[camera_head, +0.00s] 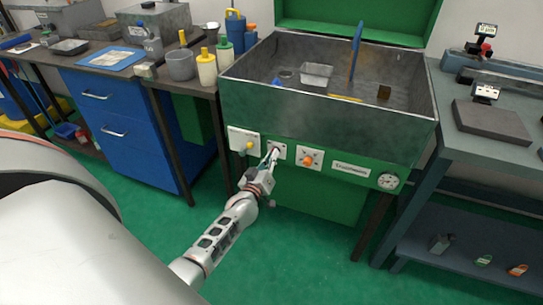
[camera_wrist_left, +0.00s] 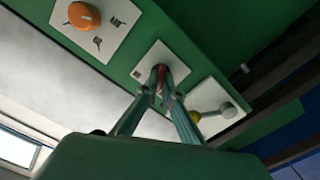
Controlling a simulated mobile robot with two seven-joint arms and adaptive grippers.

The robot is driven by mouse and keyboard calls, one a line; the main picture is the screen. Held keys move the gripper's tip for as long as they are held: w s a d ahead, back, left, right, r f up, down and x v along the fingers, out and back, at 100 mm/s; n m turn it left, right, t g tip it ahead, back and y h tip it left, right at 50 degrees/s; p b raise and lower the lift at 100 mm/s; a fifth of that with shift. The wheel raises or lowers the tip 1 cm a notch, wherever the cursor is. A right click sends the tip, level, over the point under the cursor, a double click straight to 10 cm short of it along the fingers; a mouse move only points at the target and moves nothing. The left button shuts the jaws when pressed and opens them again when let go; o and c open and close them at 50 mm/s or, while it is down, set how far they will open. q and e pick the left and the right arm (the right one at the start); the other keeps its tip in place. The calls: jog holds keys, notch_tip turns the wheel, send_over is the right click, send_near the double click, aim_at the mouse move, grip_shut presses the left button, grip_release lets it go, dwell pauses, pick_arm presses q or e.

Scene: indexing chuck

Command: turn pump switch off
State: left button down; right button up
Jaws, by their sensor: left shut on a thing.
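The green parts washer (camera_head: 330,80) has three white plates on its front panel. The middle plate (camera_head: 281,148) carries the small switch that my left gripper (camera_head: 271,156) is closed on. In the left wrist view the two fingertips of my left gripper (camera_wrist_left: 162,84) meet at the middle plate (camera_wrist_left: 160,57), and a bit of the red switch (camera_wrist_left: 161,76) shows between them. The fingers hide most of the switch, so its position cannot be told. My right gripper is in neither view.
An orange knob (camera_head: 308,161) on its own plate sits just right of the held switch. A plate with a yellow-tipped lever (camera_head: 249,145) is close on the left. A round gauge (camera_head: 388,181) is further right. The green floor in front is clear.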

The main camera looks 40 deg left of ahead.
pick_arm(q)
jog(key=shift+f, duration=0.1)
dwell(0.4)
jog(key=c, duration=2.2)
grip_release()
jog(key=v, duration=1.2)
jog(key=shift+s, duration=0.1)
